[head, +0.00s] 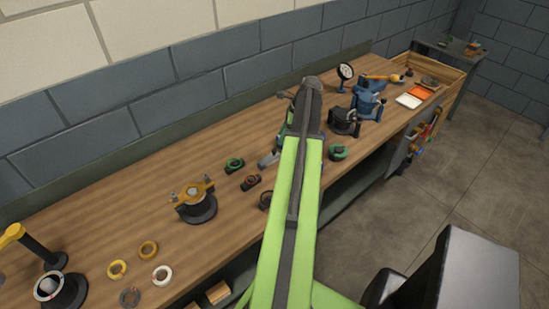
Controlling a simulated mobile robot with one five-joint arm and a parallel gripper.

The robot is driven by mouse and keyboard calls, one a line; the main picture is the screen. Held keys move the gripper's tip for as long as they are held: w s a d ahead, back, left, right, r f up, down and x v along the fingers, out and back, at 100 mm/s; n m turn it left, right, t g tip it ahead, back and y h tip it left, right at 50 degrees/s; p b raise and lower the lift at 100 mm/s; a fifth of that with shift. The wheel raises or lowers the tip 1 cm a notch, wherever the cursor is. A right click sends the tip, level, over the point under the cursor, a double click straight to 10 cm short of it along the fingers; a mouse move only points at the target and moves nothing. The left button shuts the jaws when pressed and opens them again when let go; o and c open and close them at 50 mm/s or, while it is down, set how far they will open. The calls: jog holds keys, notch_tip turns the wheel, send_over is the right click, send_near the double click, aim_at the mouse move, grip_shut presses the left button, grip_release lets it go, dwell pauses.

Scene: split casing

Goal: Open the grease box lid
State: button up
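I cannot pick out a grease box or its lid for certain. A white tray-like piece (408,100) and an orange one (420,92) lie near the far right end of the bench, too small to tell whether either belongs to it. My green arm reaches up the middle of the head view over the bench, ending in a dark joint. My gripper is not visible; the arm may be hiding it, along with part of the bench.
The wooden bench (115,200) runs along a block wall. A yellow-topped clamp fixture (195,202), several loose rings (148,250), a dark split housing (344,122), a blue machine (369,101) and a round-headed lamp (344,74) stand on it. Open floor (460,170) lies to the right.

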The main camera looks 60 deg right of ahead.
aim_at(275, 150)
jog(key=b+x, duration=0.5)
jog(key=x, duration=0.3)
jog(key=shift+b, duration=0.35)
jog(key=shift+r, duration=0.15)
grip_shut()
jog(key=shift+d, duration=0.1)
dwell(0.5)
